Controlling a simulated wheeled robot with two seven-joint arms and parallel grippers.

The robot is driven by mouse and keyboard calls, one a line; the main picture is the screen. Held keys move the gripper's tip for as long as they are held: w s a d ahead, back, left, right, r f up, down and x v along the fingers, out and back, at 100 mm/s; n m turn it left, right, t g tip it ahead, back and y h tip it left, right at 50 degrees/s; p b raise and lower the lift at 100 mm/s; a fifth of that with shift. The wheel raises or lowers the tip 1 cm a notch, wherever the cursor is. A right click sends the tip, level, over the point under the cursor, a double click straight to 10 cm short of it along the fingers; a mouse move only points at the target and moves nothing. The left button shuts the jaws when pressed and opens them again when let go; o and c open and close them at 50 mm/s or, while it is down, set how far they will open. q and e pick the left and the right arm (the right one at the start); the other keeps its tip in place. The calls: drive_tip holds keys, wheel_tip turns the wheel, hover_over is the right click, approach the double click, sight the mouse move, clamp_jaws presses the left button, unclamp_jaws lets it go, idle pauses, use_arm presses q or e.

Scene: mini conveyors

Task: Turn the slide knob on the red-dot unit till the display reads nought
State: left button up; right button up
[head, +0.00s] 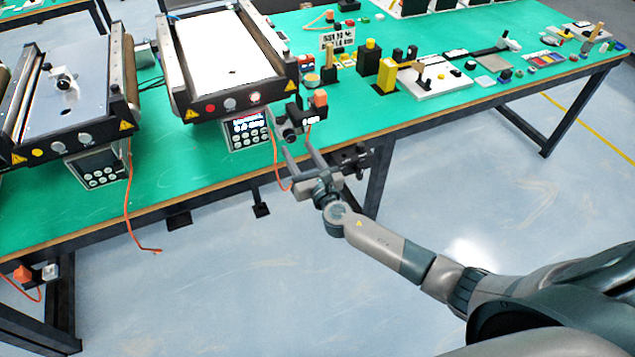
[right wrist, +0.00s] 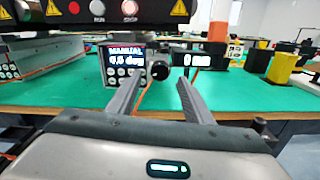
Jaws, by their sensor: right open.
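The red-dot unit is a small conveyor (head: 222,55) with a red dot (head: 209,107) on its front edge. Its black slide knob (head: 289,134) juts out at the front right corner. In the right wrist view the knob (right wrist: 160,71) shows between the fingertips. A small black display (right wrist: 199,60) sits right of the knob, with a short mm reading too blurred to be sure of. My right gripper (head: 299,149) is open, its fingers pointing at the knob, one on each side; I cannot tell whether they touch it. My left gripper is out of view.
The unit's control box (head: 246,131) shows MANUAL and a deg reading, left of the knob. An orange-capped part (head: 319,99) stands close right of it. An orange cable hangs near the fingers. A second conveyor (head: 60,105) with a yellow dot stands left.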

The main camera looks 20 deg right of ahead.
drive_tip(key=s+b, duration=0.2)
drive_tip(key=s, duration=1)
drive_tip(key=shift+s+d, duration=0.25)
drive_tip(key=shift+s, duration=0.05)
drive_tip(key=s+d+f+m+g+h, duration=0.1)
drive_tip(key=s+d+f+m+g, duration=0.25)
drive_tip(key=f, duration=0.85)
drive_tip(key=s+d+f+m+g, duration=0.15)
drive_tip(key=s+f+m, duration=0.4)
drive_tip(key=f, duration=0.65)
drive_tip(key=s+d+f+m+g+h, duration=0.15)
drive_tip(key=s+f+m+g, duration=0.3)
drive_tip(key=f, duration=0.85)
drive_tip(key=s+a+f+m+g, duration=0.1)
drive_tip(key=s+f+m, duration=0.5)
drive_tip(key=s, duration=0.7)
drive_tip(key=s+a+f+m+g+y+b, duration=0.1)
drive_tip(key=s+f+m+g, duration=0.3)
drive_tip(key=s, duration=0.9)
drive_tip(key=s+a+f+m+g+y, duration=0.1)
drive_tip(key=s+f+m+g, duration=0.1)
drive_tip(key=s+f+m, duration=0.7)
drive_tip(key=s+f, duration=0.2)
drive_tip(key=s, duration=0.2)
drive_tip(key=shift+a, duration=0.4)
drive_tip(key=shift+g, duration=0.25)
